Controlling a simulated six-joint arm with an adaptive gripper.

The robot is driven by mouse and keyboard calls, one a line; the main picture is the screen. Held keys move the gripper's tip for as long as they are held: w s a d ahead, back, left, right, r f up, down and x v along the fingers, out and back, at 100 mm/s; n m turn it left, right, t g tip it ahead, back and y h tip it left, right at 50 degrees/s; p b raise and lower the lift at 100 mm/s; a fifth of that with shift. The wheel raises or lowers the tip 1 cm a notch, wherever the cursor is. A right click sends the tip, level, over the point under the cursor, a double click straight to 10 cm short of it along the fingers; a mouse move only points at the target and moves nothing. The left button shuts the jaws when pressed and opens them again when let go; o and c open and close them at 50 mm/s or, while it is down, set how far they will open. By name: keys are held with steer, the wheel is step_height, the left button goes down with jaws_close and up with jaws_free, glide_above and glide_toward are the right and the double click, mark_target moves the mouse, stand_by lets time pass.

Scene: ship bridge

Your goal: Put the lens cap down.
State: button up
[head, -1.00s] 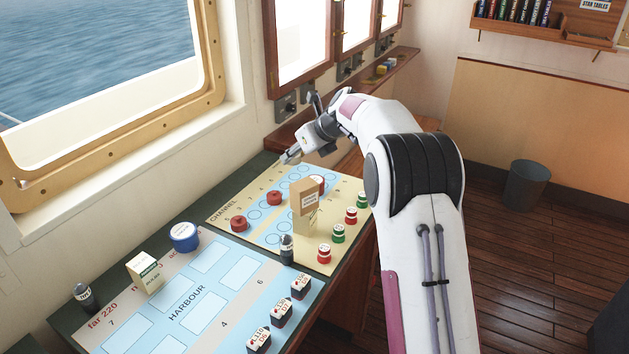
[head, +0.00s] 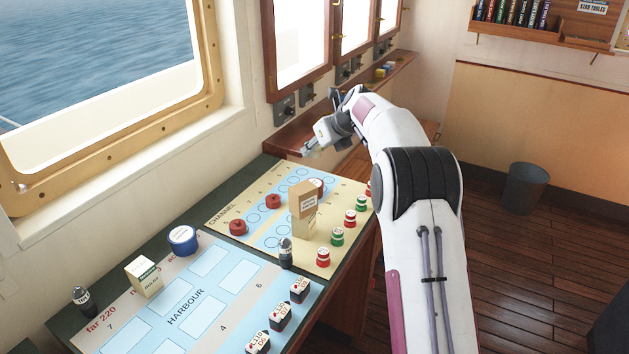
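My gripper (head: 308,151) is small in the head view, above the far end of the chart table, close to the wooden ledge under the windows. Its fingertips point left and down. I cannot tell whether its fingers are open or shut, or whether anything is between them. I cannot pick out a lens cap for certain.
The Channel chart (head: 222,212) holds red pieces, a tan box (head: 304,222) and red and green counters along its right edge. The ledge (head: 290,137) runs behind.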

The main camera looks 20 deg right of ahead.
steer(key=shift+f, duration=2.9)
steer(key=shift+f, duration=0.1)
steer(key=shift+f, duration=1.75)
steer(key=shift+f, duration=0.1)
steer(key=o, duration=0.7)
steer(key=shift+v, duration=6.1)
